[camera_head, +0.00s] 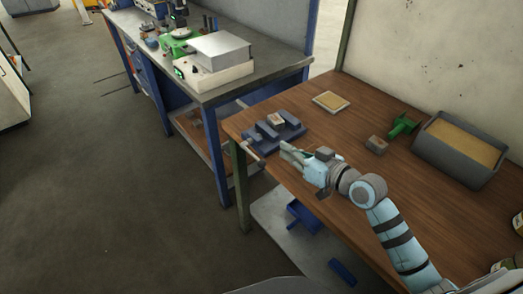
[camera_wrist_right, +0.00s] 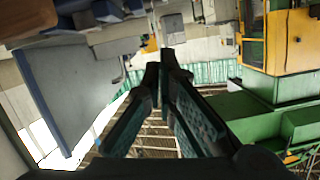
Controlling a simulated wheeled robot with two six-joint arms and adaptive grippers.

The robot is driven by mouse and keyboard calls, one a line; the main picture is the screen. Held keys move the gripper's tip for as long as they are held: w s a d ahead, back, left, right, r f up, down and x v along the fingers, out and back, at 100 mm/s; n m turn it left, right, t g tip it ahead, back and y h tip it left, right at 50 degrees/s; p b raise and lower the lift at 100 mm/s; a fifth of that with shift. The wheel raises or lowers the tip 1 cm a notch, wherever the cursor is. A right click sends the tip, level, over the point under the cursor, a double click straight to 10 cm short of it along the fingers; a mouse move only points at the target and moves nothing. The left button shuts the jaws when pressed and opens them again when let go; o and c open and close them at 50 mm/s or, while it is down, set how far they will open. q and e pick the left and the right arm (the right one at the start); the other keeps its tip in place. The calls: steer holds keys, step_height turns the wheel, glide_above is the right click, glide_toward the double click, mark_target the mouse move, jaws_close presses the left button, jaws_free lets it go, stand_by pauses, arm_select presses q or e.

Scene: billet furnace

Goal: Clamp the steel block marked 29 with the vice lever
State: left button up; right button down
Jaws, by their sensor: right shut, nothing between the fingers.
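The blue vice (camera_head: 293,122) sits at the left end of the wooden bench. A small steel block (camera_head: 274,119) rests in it, between its jaws; its marking is too small to read. The vice lever (camera_head: 254,152) shows at the vice's front, by the bench's left edge. My right gripper (camera_head: 285,148) is shut and empty, just in front of the vice and right of the lever. I cannot tell whether it touches the lever. In the right wrist view its fingertips (camera_wrist_right: 164,78) meet with nothing between them. My left gripper is not in view.
Another block (camera_head: 377,145), a green tool (camera_head: 403,124) and a grey bin of sand-coloured material (camera_head: 416,147) stand to the right on the bench. A shallow tray (camera_head: 331,102) lies behind. A grey-topped workbench (camera_head: 275,72) stands beyond. Blue items lie on the shelf below.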

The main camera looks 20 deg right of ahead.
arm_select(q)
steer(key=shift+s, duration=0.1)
arm_select(e)
steer(key=shift+s+a+r, duration=0.1)
steer(key=shift+s, duration=0.05)
steer(key=b, duration=0.1)
glide_above(253, 155)
steer(key=s+d, duration=0.2)
steer(key=d, duration=0.1)
step_height(253, 155, down, 3)
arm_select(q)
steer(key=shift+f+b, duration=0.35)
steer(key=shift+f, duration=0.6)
arm_select(e)
steer(key=f, duration=0.3)
steer(key=shift+w+a+f, duration=0.1)
steer(key=shift+a+f, duration=0.15)
steer(key=shift+a, duration=0.15)
